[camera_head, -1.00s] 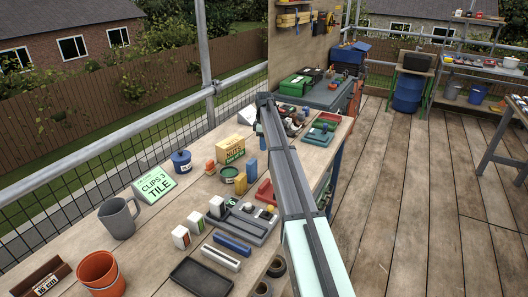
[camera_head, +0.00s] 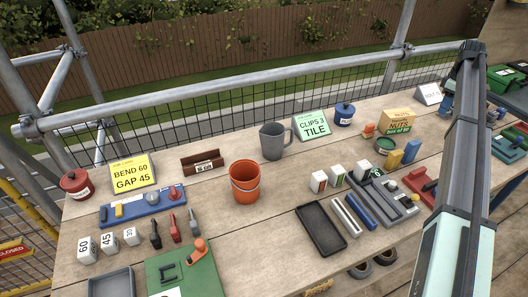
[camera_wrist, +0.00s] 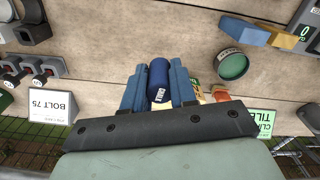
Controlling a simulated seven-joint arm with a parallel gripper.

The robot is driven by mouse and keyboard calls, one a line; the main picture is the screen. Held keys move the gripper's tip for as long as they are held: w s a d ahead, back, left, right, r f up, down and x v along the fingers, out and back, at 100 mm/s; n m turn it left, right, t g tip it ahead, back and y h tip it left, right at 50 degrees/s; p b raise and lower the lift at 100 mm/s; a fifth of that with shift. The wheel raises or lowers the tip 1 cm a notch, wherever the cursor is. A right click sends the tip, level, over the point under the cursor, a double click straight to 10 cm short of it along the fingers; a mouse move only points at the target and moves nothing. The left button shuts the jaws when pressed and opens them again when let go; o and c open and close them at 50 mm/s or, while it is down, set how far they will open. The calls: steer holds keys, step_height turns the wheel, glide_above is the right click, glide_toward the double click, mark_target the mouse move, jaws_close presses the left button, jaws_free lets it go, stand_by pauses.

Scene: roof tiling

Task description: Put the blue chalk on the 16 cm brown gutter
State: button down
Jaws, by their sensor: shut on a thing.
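The short brown gutter (camera_head: 188,164) sits toward the back left of the bench in the head view, beside the orange bucket. Its white label is too small to read surely now; it reads 16 cm in the earlier frame. In the wrist view, my gripper (camera_wrist: 160,82) is shut on a dark blue cylinder with a white label, the blue chalk (camera_wrist: 160,76). In the head view my arm reaches over the right of the bench, far from the gutter; the gripper's fingers and the chalk are hidden there.
An orange bucket (camera_head: 244,182) and grey jug (camera_head: 272,141) stand right of the gutter.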

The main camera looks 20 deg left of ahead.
steer(key=s+a, duration=0.3)
steer(key=a, duration=2.1)
steer(key=m, duration=0.3)
glide_above(201, 158)
steer(key=s+d, duration=0.2)
step_height(201, 158, down, 4)
steer(key=shift+w+a+f, duration=0.1)
steer(key=shift+f, duration=2.75)
steer(key=shift+w+a+f, duration=0.1)
steer(key=shift+f, duration=2.75)
steer(key=shift+f, duration=0.1)
steer(key=c, duration=0.9)
jaws_free()
